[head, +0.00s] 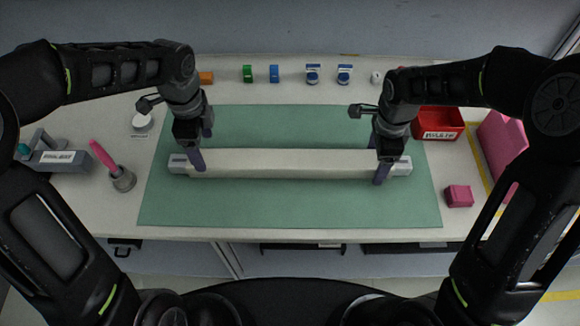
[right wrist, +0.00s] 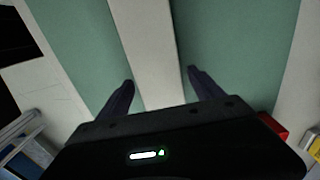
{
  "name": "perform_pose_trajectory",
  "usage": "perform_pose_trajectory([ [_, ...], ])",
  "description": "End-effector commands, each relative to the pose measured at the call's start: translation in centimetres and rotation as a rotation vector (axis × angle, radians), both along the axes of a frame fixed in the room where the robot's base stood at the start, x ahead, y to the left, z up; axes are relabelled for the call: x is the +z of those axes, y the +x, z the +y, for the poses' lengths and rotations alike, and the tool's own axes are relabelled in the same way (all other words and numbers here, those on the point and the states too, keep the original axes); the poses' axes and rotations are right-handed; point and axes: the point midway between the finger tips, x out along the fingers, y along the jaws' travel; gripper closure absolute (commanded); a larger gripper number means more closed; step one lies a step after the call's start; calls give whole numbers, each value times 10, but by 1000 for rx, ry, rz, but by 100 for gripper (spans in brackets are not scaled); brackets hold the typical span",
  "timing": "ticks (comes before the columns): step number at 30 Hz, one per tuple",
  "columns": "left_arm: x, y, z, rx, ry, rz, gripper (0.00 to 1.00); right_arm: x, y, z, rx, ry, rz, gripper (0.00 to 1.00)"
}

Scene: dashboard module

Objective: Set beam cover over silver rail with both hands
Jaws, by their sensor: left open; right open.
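The long cream beam cover (head: 285,164) lies across the green mat (head: 290,211) in the head view. Silver rail ends (head: 402,165) show past both ends of the cover, so it appears to lie over the rail; whether it is fully seated I cannot tell. My left gripper (head: 202,150) is open around the cover near its left end. My right gripper (head: 385,163) is open near its right end. In the right wrist view the cover (right wrist: 150,55) runs between the two spread fingers (right wrist: 160,90), with gaps beside it.
A red bin (head: 438,124), a pink block (head: 458,196) and a larger pink box (head: 502,142) stand at the right. A pink-handled tool in a cup (head: 122,179) and a grey labelled holder (head: 58,160) stand at the left. Several small coloured parts line the back. The front mat is clear.

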Motion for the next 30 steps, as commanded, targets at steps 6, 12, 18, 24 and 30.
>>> perform_pose_trajectory([
  [6,42,1,0,1,0,-2,24,0,0,0,0,0,0,24],
  [12,56,0,0,0,0,1,24,0,0,0,0,0,0,24],
  [18,57,0,0,0,0,2,24,0,0,0,0,0,0,24],
  [24,56,0,0,0,0,1,24,3,0,0,0,0,-1,24],
  [30,56,0,0,1,0,1,24,23,1,0,0,1,-4,24],
])
